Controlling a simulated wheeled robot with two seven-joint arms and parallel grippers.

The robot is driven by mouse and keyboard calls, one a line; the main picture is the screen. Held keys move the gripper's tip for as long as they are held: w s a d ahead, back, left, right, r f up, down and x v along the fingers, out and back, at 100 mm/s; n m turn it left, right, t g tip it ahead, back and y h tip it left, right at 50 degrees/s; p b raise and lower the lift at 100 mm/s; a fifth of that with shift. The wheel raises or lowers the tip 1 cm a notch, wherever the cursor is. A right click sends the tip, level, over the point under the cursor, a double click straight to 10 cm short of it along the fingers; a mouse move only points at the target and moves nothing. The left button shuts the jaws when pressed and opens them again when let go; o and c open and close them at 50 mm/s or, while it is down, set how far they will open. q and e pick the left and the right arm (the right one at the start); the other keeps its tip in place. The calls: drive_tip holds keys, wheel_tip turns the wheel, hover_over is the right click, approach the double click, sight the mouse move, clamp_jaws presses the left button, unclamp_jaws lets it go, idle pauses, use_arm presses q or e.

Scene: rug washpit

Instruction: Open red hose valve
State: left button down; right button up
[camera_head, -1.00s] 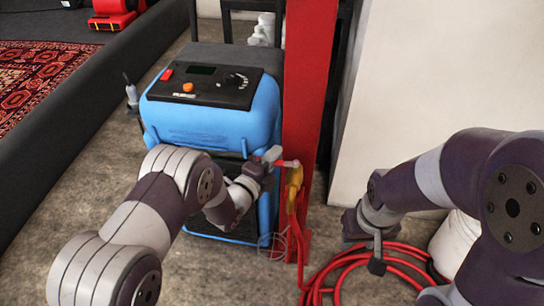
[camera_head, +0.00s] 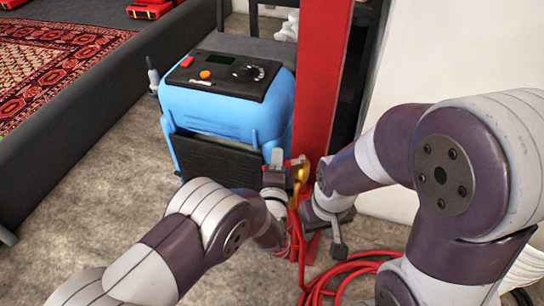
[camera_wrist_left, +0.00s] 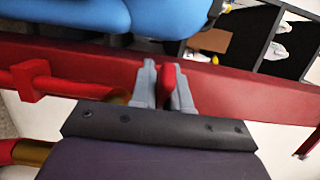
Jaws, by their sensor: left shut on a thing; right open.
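The red valve handle (camera_head: 296,161) sits on a brass valve body (camera_head: 300,175) at the red post, in the middle of the head view. My left gripper (camera_head: 278,158) is shut on this handle. In the left wrist view the red handle (camera_wrist_left: 167,82) stands between the two grey fingers (camera_wrist_left: 166,92). My right gripper (camera_head: 338,241) is low beside the post, just right of the valve and above the red hose (camera_head: 345,268). Its fingers are partly hidden by its own wrist and arm.
A blue machine (camera_head: 228,110) with a dark control panel stands left of the red post (camera_head: 320,75). A white wall (camera_head: 430,50) is at the right. A patterned rug (camera_head: 50,65) lies on a raised dark platform at the left. Bare floor (camera_head: 110,155) lies between.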

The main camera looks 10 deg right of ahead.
use_arm(q)
drive_tip(key=shift+s+n+y, duration=0.25)
drive_tip(key=shift+n+y, duration=0.15)
drive_tip(key=shift+y, duration=0.2)
use_arm(e)
drive_tip(key=shift+r, duration=0.15)
use_arm(q)
drive_tip(key=c, duration=1.2)
unclamp_jaws()
